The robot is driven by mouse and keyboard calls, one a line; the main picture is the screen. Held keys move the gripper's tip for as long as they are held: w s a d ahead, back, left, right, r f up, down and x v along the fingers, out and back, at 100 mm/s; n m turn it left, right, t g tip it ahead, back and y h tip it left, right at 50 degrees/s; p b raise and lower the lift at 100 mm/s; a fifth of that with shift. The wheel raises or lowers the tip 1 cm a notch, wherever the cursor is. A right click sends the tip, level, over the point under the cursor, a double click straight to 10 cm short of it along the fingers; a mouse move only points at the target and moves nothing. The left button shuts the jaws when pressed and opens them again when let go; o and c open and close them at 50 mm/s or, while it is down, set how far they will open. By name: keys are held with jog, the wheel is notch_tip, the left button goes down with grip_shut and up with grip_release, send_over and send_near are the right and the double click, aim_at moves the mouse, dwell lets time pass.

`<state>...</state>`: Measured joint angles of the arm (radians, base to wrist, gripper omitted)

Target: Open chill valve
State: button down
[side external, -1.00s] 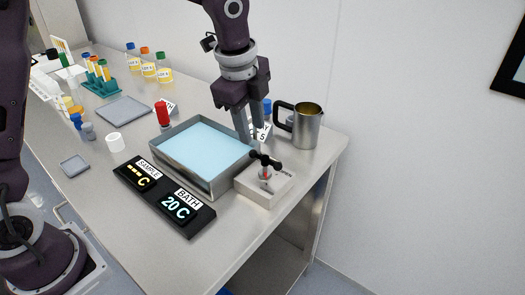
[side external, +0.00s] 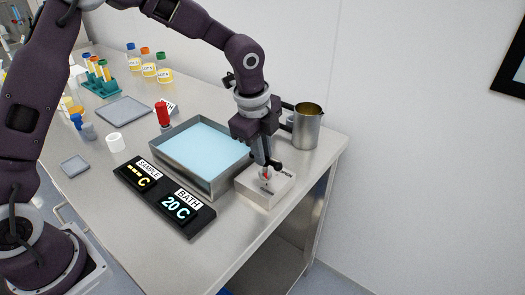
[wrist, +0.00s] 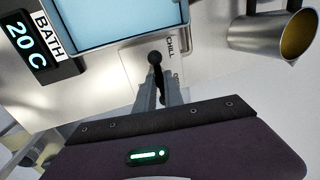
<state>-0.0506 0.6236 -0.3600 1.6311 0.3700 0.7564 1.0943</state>
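The chill valve is a pale box (side external: 257,191) at the right front of the bench, with a black bar handle that has round knobs and a red centre. In the wrist view, the handle (wrist: 155,60) runs between my two fingers, beside printed text reading CHILL. My gripper (side external: 265,163) points down over the valve, with its fingertips at the handle, one on each side of it. It also shows in the wrist view (wrist: 158,82). Whether the fingers press on the handle is unclear. My gripper hides part of the handle in the side view.
A metal tray of blue liquid (side external: 157,161) stands left of the valve. A steel jug (side external: 307,130) stands close behind my gripper. A black display (side external: 143,182) reads BATH 20 C, its SAMPLE side dashes. A red-capped item (side external: 163,113) stands behind the tray.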

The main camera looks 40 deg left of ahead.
dwell(0.4)
jog(key=n, duration=0.4)
jog(key=shift+d+n+y, duration=0.2)
jog(key=shift+n+y, duration=0.2)
jog(key=n, duration=0.4)
jog(key=shift+d+n+g+y, duration=0.15)
jog(key=shift+n+g+y, duration=0.15)
jog(key=shift+y, duration=0.1)
jog(key=n, duration=0.4)
jog(key=shift+d+n+g, duration=0.1)
jog(key=shift+n+g, duration=0.2)
jog(key=shift+g, duration=0.1)
jog(key=shift+w+n+g+y, duration=0.1)
jog(key=shift+n+g+y, duration=0.25)
jog(key=shift+n, duration=1.65)
jog(key=c, duration=1.5)
grip_release()
jog(key=shift+o, duration=0.2)
